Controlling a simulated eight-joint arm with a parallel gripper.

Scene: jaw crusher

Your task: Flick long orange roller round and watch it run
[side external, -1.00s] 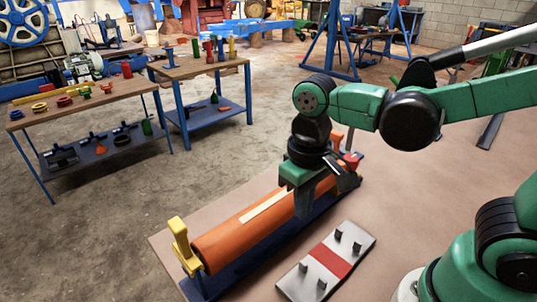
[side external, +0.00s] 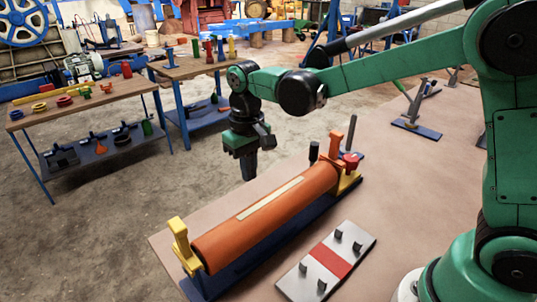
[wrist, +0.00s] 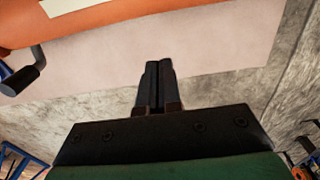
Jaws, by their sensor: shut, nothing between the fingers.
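The long orange roller (side external: 265,221) lies in a blue cradle (side external: 262,256) with yellow end brackets at the front of the table. A pale strip runs along the roller's upper side. In the wrist view the roller (wrist: 110,14) crosses the top edge, with part of its pale strip at the top left. My gripper (side external: 249,177) points down on the far side of the roller, apart from it, near the table's far edge. In the wrist view my gripper (wrist: 158,68) has its two dark fingers together with nothing between them.
A metal plate with a red band and dark pegs (side external: 326,262) lies in front of the roller. A red knob (side external: 351,161) and upright dark posts stand by the roller's far end. A blue-based clamp (side external: 415,124) sits farther back. Two benches with parts stand beyond the floor gap.

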